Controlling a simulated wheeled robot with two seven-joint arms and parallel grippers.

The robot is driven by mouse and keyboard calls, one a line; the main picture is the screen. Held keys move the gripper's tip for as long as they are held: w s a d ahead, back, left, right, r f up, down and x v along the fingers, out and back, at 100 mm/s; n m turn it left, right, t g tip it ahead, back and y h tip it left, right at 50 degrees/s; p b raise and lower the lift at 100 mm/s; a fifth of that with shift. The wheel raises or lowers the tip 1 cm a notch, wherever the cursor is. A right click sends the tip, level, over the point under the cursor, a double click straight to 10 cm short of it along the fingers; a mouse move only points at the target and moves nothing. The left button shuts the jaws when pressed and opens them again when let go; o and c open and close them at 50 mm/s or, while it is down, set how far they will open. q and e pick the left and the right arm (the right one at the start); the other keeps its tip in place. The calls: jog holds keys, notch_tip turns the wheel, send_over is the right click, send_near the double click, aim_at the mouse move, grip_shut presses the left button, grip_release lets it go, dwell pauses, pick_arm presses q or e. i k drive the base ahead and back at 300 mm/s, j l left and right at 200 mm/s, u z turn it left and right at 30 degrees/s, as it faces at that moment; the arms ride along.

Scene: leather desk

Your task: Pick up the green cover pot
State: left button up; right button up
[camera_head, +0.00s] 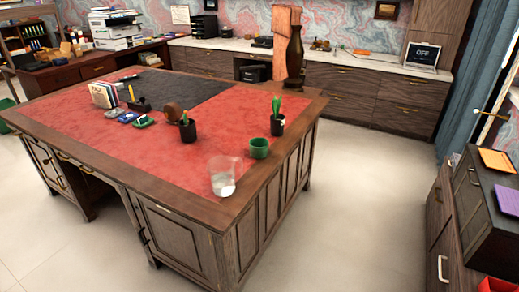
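The green cover pot (259,148) stands upright on the desk (190,200), near the right edge of its red leather top. It is small and nothing hides it. A clear glass (222,177) stands nearer the front, to its left. A black pot with a green plant (277,122) stands just behind it to the right. Neither of my grippers shows in the head view.
Another black potted plant (188,131) stands left of the cover pot. Books (104,95) and small desk items are at the back left. The front middle of the red top is clear. A dark cabinet (482,215) stands at the right, with open floor between.

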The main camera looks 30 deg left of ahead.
aim_at(258, 146)
jog(key=u, duration=0.5)
jog(key=i+u, duration=0.15)
jog(key=u, duration=0.25)
jog(key=i+l+u, duration=0.15)
jog(key=u, duration=0.2)
jog(key=i+l+u, duration=0.15)
jog(key=u, duration=0.25)
jog(key=i+l+u, duration=0.1)
jog(key=l+u, duration=0.25)
jog(key=j, duration=0.1)
